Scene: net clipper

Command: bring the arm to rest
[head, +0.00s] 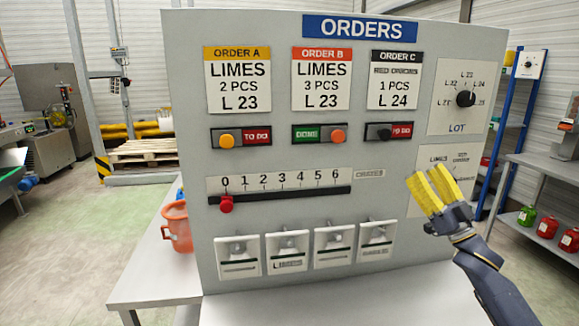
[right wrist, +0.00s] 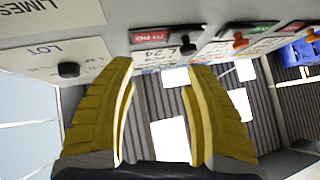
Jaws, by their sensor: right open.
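My right gripper (head: 428,186) is open and empty, with its yellow fingers in front of the lower right part of the grey ORDERS board (head: 400,160). In the right wrist view its two fingers (right wrist: 158,80) stand apart with nothing between them. It partly hides a white selector plate (head: 450,160) below the LOT dial (head: 466,99). I cannot tell whether the fingers touch the board. My left gripper does not show.
The board carries order switches with A's orange knob (head: 227,141) left, B's knob (head: 338,136) right and DONE showing. A red slider knob (head: 227,203) is at 0. An orange bucket (head: 177,228) stands left; shelves (head: 545,178) stand right.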

